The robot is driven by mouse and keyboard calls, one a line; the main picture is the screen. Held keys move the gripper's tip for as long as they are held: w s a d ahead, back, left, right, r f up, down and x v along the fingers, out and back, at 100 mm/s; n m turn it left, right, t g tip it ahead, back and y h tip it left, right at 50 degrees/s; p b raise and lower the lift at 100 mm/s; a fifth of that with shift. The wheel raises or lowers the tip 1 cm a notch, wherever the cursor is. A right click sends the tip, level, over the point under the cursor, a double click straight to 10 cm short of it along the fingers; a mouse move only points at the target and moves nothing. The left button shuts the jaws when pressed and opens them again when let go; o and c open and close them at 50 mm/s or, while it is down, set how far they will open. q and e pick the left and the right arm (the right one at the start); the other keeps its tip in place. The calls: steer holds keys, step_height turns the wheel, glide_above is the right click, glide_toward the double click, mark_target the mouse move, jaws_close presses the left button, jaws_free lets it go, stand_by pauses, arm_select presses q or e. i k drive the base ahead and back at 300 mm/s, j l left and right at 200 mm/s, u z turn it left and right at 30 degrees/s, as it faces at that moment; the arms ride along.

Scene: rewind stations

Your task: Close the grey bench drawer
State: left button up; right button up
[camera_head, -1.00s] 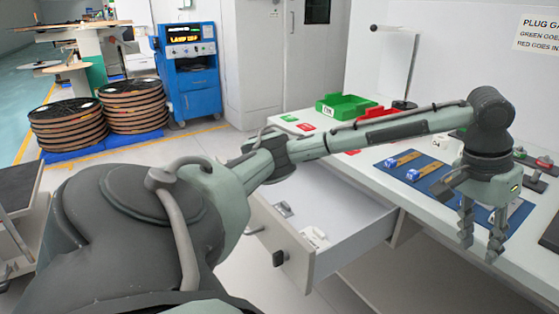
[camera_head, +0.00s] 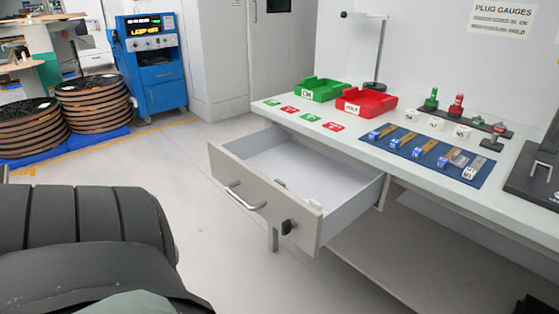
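The grey bench drawer (camera_head: 262,217) stands pulled well out from under the white bench (camera_head: 408,179). Its front has a silver bar handle (camera_head: 245,197) and a dark knob (camera_head: 288,227) near its right end. A few small light items lie inside, close behind the front panel. Neither of my grippers shows. Only a dark, rounded part of my own arm fills the lower left corner, apart from the drawer.
On the bench stand a green bin (camera_head: 321,89), a red bin (camera_head: 365,101), a blue mat (camera_head: 429,155) with small gauges, and a dark fixture (camera_head: 535,178). Wooden reels (camera_head: 92,103) and a blue cabinet (camera_head: 150,65) stand at the back left. The floor before the drawer is clear.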

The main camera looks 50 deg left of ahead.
mark_target(248, 166)
steer(key=i+u, duration=0.2)
steer(key=i, duration=0.3)
steer(key=i+l+u, duration=0.2)
steer(key=i, duration=0.35)
steer(key=u, duration=2.3)
steer(key=k+j, duration=0.25)
steer(key=j, duration=0.15)
steer(key=k+j+z, duration=0.1)
steer(key=k+j, duration=0.15)
steer(key=j, duration=0.15)
